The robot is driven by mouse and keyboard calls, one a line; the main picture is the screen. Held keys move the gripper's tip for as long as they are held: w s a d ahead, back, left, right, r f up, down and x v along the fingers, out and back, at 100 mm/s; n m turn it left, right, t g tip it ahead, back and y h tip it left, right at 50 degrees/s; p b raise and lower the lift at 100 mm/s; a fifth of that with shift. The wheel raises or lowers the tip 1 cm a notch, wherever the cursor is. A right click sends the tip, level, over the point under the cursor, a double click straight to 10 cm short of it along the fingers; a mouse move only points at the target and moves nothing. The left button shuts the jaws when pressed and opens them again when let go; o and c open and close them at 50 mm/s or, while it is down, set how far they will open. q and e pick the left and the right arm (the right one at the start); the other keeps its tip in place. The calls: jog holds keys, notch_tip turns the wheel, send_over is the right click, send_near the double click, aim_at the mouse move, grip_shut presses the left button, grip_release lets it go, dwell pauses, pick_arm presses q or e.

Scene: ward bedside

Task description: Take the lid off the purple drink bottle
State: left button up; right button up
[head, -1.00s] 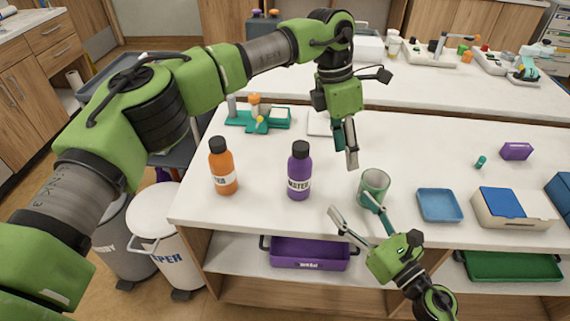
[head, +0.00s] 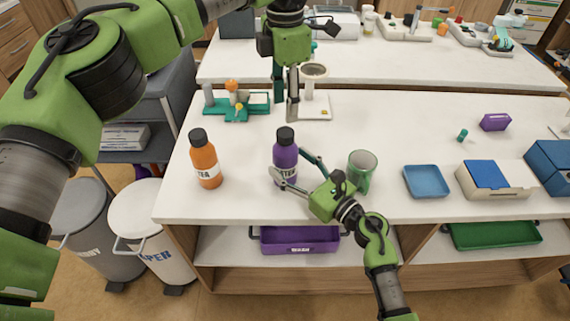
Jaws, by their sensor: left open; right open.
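The purple drink bottle (head: 285,155) stands upright on the white table, its label partly covered by my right gripper. Its black lid (head: 285,137) is on top. My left gripper (head: 286,105) points down, open and empty, above and appearing just behind the lid. My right gripper (head: 292,168) is open, with its two fingers on either side of the bottle's lower body. I cannot tell whether the fingers touch it.
An orange bottle (head: 205,160) with a black lid stands to the left. A green mug (head: 361,172) stands close on the right, near my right gripper. A blue tray (head: 426,182) lies further right. A green stand (head: 237,107) is behind.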

aim_at(285, 132)
jog(key=shift+x, duration=1.4)
jog(key=shift+c, duration=0.4)
grip_shut()
pick_arm(q)
jog(key=m, duration=0.5)
jog(key=shift+d+m, duration=0.1)
jog(key=shift+m, duration=0.3)
jog(key=m, duration=2.1)
jog(key=shift+f, duration=4)
